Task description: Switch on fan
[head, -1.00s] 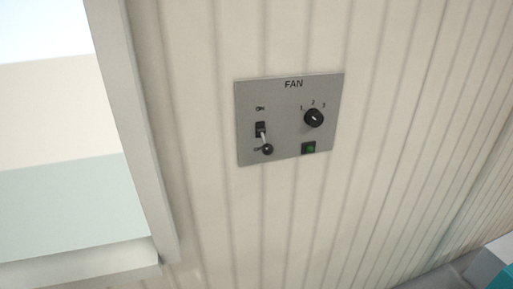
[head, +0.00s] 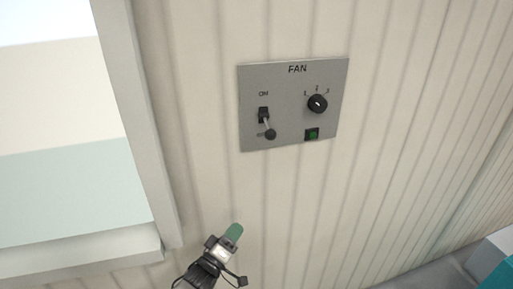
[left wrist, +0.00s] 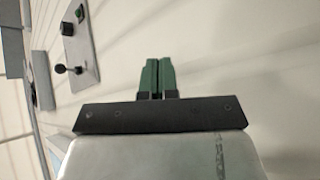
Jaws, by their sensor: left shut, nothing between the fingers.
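The grey fan panel (head: 293,118) is on the ribbed wall, labelled FAN, with ON above its lever. The switch lever (head: 268,128) points down, its black ball end near the lower label. A black knob (head: 317,103) with marks 1, 2, 3 and a dark green light (head: 312,134) are at its right. My left gripper (head: 236,231) is below the panel, apart from it, shut and empty. In the left wrist view its green fingers (left wrist: 158,76) are together, and the lever's ball (left wrist: 60,69) shows at upper left. My right gripper is not in view.
A pale window frame (head: 150,130) stands left of the panel, with a sill (head: 90,258) below. The ribbed wall (head: 400,130) around the panel is clear. A grey and teal object (head: 492,262) is at lower right.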

